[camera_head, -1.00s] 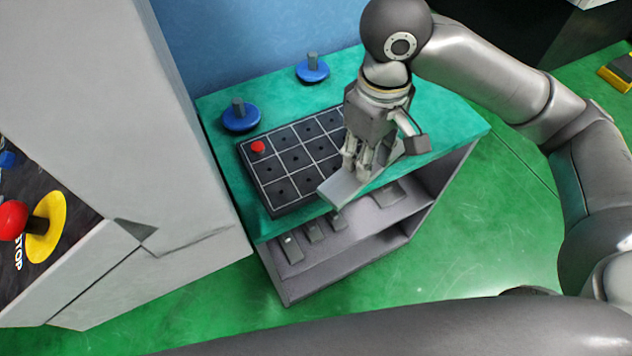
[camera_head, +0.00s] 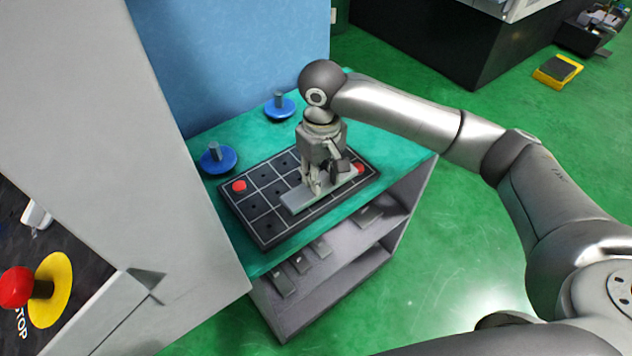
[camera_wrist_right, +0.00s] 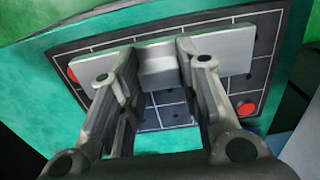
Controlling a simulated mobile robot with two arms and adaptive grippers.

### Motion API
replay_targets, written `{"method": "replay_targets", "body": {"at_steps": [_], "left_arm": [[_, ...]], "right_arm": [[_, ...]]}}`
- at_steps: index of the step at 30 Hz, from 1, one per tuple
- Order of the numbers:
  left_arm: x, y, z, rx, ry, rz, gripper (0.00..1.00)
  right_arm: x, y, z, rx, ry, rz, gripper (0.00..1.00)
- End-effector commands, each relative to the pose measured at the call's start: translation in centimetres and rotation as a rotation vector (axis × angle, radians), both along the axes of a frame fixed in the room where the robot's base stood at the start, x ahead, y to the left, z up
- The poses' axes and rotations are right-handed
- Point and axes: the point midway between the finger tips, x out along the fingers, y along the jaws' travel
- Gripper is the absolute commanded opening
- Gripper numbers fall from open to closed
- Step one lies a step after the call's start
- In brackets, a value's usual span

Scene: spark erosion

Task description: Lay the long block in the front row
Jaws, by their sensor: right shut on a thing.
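The long block (camera_head: 297,199) is a flat light-grey bar. It also shows in the right wrist view (camera_wrist_right: 224,59), crossing between the fingers. My right gripper (camera_head: 314,190) is shut on it near its middle. The block is over the near row of the black gridded tray (camera_head: 268,239), running along that row. I cannot tell whether it touches the tray. One red disc (camera_head: 239,186) is at the tray's far left corner, and another red disc (camera_head: 359,168) is beyond the block's right end. My left gripper is not in view.
A grey machine body (camera_head: 130,130) with a red stop button (camera_head: 17,287) is close on the left.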

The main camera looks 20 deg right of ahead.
Motion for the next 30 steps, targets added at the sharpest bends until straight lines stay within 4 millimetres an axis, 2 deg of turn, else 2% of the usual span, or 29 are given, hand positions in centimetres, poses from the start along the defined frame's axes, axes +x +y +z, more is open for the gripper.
{"method": "replay_targets", "body": {"at_steps": [8,15,26,27,30], "left_arm": [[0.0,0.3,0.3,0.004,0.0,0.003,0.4],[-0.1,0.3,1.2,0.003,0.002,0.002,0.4],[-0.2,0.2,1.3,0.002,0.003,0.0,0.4],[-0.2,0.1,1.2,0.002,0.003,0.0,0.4],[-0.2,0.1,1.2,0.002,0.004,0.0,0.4]], "right_arm": [[1.5,0.6,-1.9,0.0,0.0,0.0,0.0],[1.5,0.5,-4.7,-0.001,0.0,0.001,0.0],[1.5,0.6,-5.1,0.001,-0.001,0.001,0.0],[1.5,0.6,-5.3,0.001,0.0,0.001,0.34],[1.5,0.6,-5.3,0.001,0.0,0.001,0.47]]}}
